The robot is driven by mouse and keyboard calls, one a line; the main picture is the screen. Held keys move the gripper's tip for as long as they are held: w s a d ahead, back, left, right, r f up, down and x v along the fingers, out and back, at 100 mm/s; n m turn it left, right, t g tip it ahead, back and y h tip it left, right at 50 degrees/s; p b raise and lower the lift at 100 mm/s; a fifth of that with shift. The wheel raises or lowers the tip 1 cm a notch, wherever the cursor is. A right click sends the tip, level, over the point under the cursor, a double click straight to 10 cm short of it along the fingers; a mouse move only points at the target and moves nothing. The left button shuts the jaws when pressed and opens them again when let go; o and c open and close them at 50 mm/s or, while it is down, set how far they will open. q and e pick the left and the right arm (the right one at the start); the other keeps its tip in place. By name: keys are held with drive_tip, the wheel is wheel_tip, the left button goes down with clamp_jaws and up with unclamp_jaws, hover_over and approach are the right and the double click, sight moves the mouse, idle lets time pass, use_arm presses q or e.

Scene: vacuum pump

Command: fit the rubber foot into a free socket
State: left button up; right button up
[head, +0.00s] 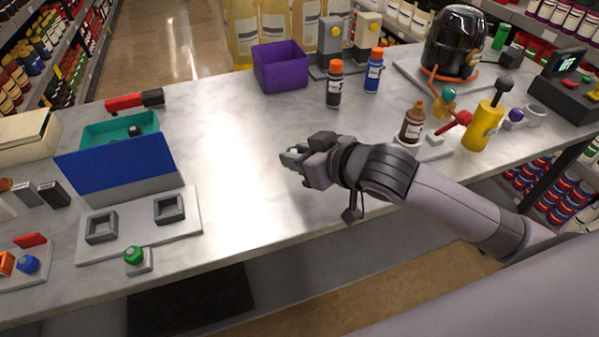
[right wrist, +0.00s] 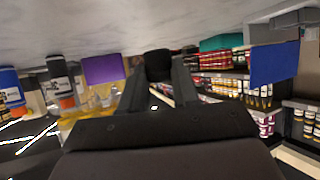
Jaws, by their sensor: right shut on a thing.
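My right gripper (head: 293,157) reaches in from the right and hangs over the middle of the table. In the right wrist view its two fingers are shut on a small dark rounded piece (right wrist: 158,64), which looks like the rubber foot. In the head view that piece is mostly hidden by the fingers. A light grey plate (head: 137,230) at the left front carries two square grey sockets, a left one (head: 101,226) and a right one (head: 169,209). Both look empty. A similar small dark piece (head: 134,130) lies in the teal tray (head: 95,134). My left gripper is out of view.
A blue panel (head: 115,172) stands upright in front of the teal tray, behind the plate. A green button (head: 133,254) sits at the plate's front edge. A purple bin (head: 280,68) and bottles stand behind my gripper. The tabletop between gripper and plate is clear.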

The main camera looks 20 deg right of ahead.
sight(299, 185)
drive_tip(key=shift+f+b, duration=0.3)
drive_tip(key=shift+f, duration=1.85)
drive_tip(key=shift+f, duration=0.1)
drive_tip(key=o, duration=1)
drive_tip(key=shift+o, duration=0.2)
